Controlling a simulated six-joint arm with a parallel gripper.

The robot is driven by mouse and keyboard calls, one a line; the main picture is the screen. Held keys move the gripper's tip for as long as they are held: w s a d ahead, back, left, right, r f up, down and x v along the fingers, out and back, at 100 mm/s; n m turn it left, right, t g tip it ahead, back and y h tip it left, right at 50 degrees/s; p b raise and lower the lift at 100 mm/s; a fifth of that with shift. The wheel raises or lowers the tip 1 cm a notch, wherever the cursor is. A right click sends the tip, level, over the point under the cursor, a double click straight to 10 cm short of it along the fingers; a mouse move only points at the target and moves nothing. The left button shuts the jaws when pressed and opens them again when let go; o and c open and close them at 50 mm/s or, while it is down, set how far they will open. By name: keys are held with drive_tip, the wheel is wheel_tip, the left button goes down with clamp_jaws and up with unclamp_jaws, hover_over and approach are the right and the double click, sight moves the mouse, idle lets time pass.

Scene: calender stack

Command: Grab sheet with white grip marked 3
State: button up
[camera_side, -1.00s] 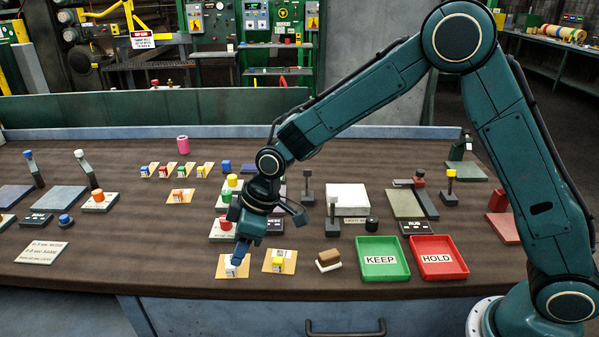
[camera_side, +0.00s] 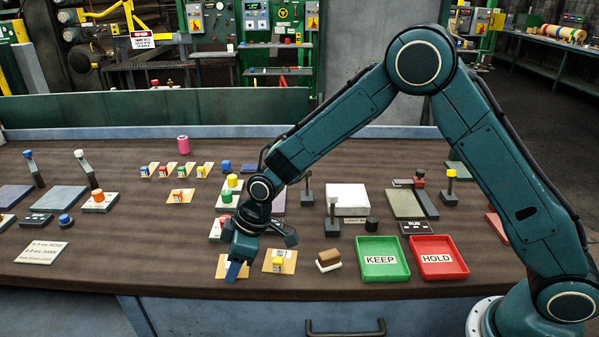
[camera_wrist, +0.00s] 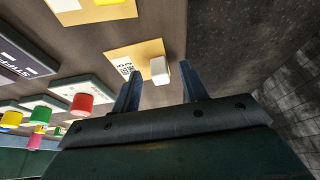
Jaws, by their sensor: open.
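A tan sheet (camera_side: 221,271) with a white block grip lies near the table's front edge, left of a tan sheet with a yellow grip (camera_side: 278,262). My gripper (camera_side: 234,272) points down over the white-grip sheet and mostly hides the grip in the side view. In the wrist view the sheet (camera_wrist: 145,51) shows a printed label, too small to read for a number. Its white grip (camera_wrist: 158,69) stands between the tips of my two blue fingers, with a gap on both sides. My gripper is open and holds nothing.
A brown-and-white block (camera_side: 328,261), a green KEEP tray (camera_side: 361,275) and a red HOLD tray (camera_side: 463,273) stand to the right. Several coloured grips on plates stand behind my gripper. Bare table lies to the left of the sheet.

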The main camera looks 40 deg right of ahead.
clamp_jaws()
idle(0.4)
wheel_tip(320, 180, up, 20)
idle(0.8)
idle(0.4)
